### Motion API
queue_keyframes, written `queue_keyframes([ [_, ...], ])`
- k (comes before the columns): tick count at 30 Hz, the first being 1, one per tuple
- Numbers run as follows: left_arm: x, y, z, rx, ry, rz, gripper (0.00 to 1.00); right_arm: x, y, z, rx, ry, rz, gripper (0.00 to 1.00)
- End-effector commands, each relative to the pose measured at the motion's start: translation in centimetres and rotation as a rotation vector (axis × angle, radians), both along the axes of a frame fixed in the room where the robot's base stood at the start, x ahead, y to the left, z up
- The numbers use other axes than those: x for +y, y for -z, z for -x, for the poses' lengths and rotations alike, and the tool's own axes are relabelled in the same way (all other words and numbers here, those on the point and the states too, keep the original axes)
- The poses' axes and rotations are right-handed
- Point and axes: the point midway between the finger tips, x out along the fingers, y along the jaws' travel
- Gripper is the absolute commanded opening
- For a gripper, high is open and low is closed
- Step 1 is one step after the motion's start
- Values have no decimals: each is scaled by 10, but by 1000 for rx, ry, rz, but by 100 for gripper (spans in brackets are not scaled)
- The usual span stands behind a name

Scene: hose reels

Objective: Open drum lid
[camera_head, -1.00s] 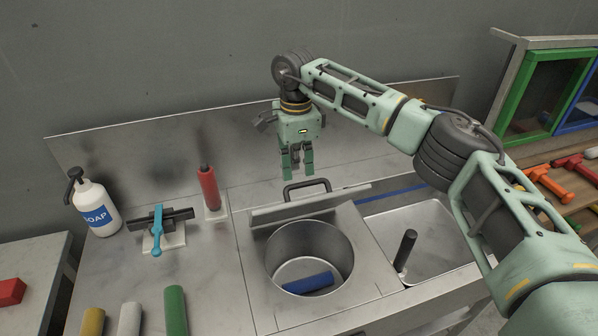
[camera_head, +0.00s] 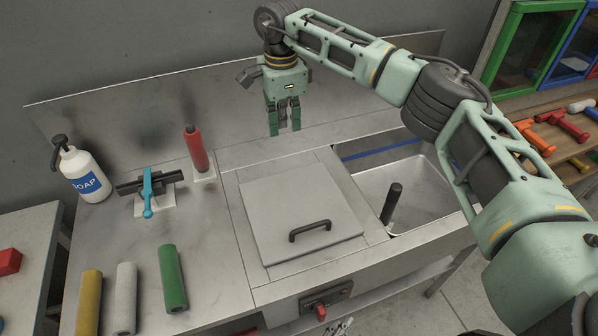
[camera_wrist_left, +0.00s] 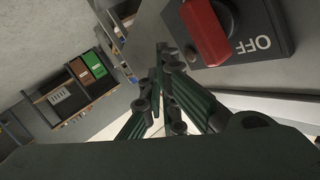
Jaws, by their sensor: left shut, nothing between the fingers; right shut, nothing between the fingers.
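The drum lid (camera_head: 295,205) is a flat grey square panel with a black handle (camera_head: 310,231) near its front edge. It lies shut over the drum, so the drum's inside is hidden. My right gripper (camera_head: 284,130), on the arm from the right, points down above the counter behind the lid, apart from it. It is shut and empty. My left gripper (camera_wrist_left: 163,55) is shut and empty in the left wrist view, close to a red knob (camera_wrist_left: 207,30) on a dark panel marked OFF. In the head view only a little of it (camera_head: 341,328) shows at the bottom edge.
A sink (camera_head: 415,190) with a dark upright handle (camera_head: 391,204) lies right of the lid. A soap bottle (camera_head: 82,174), a blue-handled tool (camera_head: 147,190), a red cylinder (camera_head: 196,150) and yellow, white and green (camera_head: 173,278) rolls stand or lie to the left. The backsplash (camera_head: 150,120) rises behind.

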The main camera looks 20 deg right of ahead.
Motion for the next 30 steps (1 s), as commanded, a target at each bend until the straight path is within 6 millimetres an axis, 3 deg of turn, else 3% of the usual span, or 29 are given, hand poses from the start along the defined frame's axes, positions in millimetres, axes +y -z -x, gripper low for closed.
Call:
queue_keyframes([
  [1, -19, -43, -11, -100, 8, 55, 0, 0, 0, 0, 0, 0, 0, 0],
  [3, -35, -102, -25, -267, 11, 111, 0, 0, 0, 0, 0, 0, 0, 0],
  [6, -35, -176, -55, -570, -26, 112, 0, 0, 0, 0, 0, 0, 0, 0],
  [9, -12, -209, -89, -854, -84, -7, 0, 0, 0, 0, 0, 0, 0, 0],
  [15, 43, -227, -149, -1274, -177, -335, 0, 0, 0, 0, 0, 0, 0, 0],
  [21, 75, -230, -179, -1470, -214, -545, 0, 0, 0, 0, 0, 0, 0, 0],
  [25, 77, -233, -188, -1505, -223, -584, 0, 0, 0, 0, 0, 0, 0, 0],
  [30, 60, -242, -203, -1507, -223, -583, 0, 0, 0, 0, 0, 0, 0, 0],
])
